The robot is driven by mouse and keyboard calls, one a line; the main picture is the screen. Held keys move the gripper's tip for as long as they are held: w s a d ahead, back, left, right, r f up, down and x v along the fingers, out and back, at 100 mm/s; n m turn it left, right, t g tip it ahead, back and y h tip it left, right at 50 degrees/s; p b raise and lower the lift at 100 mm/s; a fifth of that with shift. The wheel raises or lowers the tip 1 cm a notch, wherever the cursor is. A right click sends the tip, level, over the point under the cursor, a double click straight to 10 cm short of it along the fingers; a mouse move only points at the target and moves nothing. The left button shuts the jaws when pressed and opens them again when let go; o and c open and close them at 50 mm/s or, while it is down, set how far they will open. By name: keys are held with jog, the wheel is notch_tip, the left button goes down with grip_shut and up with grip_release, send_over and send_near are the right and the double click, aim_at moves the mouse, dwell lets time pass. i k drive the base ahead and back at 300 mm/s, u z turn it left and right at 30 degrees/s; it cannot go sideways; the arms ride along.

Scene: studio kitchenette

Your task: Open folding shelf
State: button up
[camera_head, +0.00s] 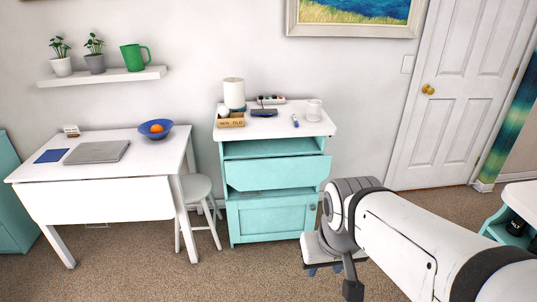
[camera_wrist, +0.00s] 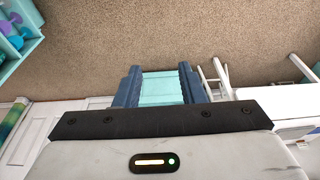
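The folding shelf appears to be the turquoise flap (camera_head: 278,172) on the front of the turquoise cabinet (camera_head: 234,220). It is tilted outward, with a dark gap above it and an open space below. My gripper (camera_head: 326,269) is low at the cabinet's front right, mostly hidden behind my wrist in the head view. In the wrist view my gripper (camera_wrist: 160,84) has its two dark blue fingers apart. A turquoise surface (camera_wrist: 162,89) fills the gap between them; I cannot tell which part of the cabinet it is or whether the fingers touch it.
The cabinet's white top (camera_head: 275,127) carries a wooden box, a candle, a cup and small items. A white stool (camera_head: 197,187) and a white desk (camera_head: 95,195) stand left. A turquoise shelf unit (camera_head: 497,228) stands right. Carpet (camera_head: 125,260) is clear in front of the desk.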

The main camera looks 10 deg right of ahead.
aim_at(310, 170)
jog(key=z, duration=0.05)
jog(key=k, duration=1.05)
jog(key=u, duration=0.7)
jog(key=i, duration=1.6)
jog(key=z, duration=0.5)
jog(key=i, duration=0.75)
jog(key=z, duration=0.6)
jog(key=k, duration=0.9)
jog(key=z, duration=0.2)
jog(key=i, duration=0.9)
jog(key=u, duration=0.1)
